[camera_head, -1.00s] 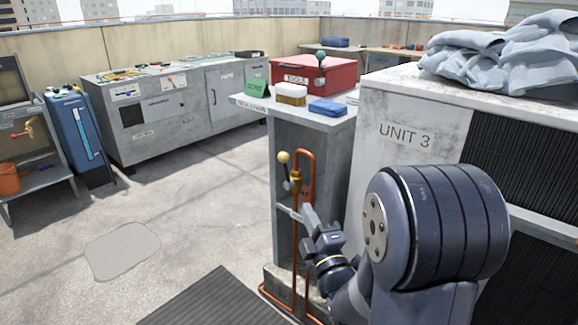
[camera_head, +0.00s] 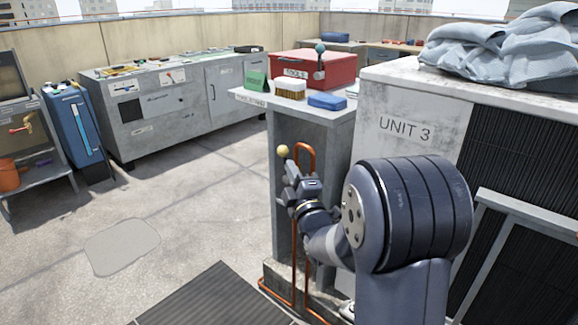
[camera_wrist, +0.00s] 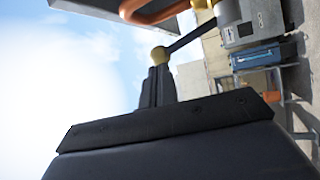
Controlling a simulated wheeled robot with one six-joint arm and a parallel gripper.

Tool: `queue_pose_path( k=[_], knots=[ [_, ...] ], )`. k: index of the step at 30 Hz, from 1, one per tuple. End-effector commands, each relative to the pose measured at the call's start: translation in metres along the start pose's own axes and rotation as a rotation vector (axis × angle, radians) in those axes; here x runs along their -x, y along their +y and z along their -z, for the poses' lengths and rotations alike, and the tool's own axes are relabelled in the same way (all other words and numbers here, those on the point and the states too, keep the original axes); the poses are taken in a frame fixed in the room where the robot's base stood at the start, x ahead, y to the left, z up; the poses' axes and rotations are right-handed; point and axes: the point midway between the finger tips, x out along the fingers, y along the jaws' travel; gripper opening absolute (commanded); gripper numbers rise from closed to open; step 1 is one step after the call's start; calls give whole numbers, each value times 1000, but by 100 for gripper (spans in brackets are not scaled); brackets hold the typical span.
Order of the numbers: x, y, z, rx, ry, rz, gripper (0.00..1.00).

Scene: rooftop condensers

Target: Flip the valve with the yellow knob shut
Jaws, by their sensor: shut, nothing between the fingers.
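The yellow knob (camera_head: 283,151) sits on the upper end of the valve's lever, beside the bent copper pipe (camera_head: 305,149) in front of the grey stand. My gripper (camera_head: 291,171) is just below the knob and hides the valve body and most of the lever. In the wrist view, the shut, empty fingers (camera_wrist: 157,84) point at the knob (camera_wrist: 160,53), which shows right at their tips. I cannot tell whether they touch. The dark lever (camera_wrist: 190,39) runs from the knob to the brass valve part (camera_wrist: 203,4) at the top edge, by the copper pipe (camera_wrist: 150,12).
The grey stand's top (camera_head: 335,115) holds a brush (camera_head: 290,89), a blue cloth (camera_head: 327,101) and a green sign (camera_head: 256,82). The UNIT 3 condenser (camera_head: 393,150) stands close to the right of my arm. Open floor (camera_head: 190,200) lies to the left.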

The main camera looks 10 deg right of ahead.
Motion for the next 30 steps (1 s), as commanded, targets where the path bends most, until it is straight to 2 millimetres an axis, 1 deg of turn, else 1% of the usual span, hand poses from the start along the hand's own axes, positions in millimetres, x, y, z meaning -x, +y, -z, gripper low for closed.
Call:
queue_pose_path(
  k=[1,3,7,23,30],
  knots=[
    [-7,0,0,0,1,-2,0],
    [-14,-1,0,0,1,0,0],
    [-22,-1,0,0,0,0,0],
    [-25,1,1,4,0,7,0],
    [-33,4,5,42,1,78,0]
  ],
)
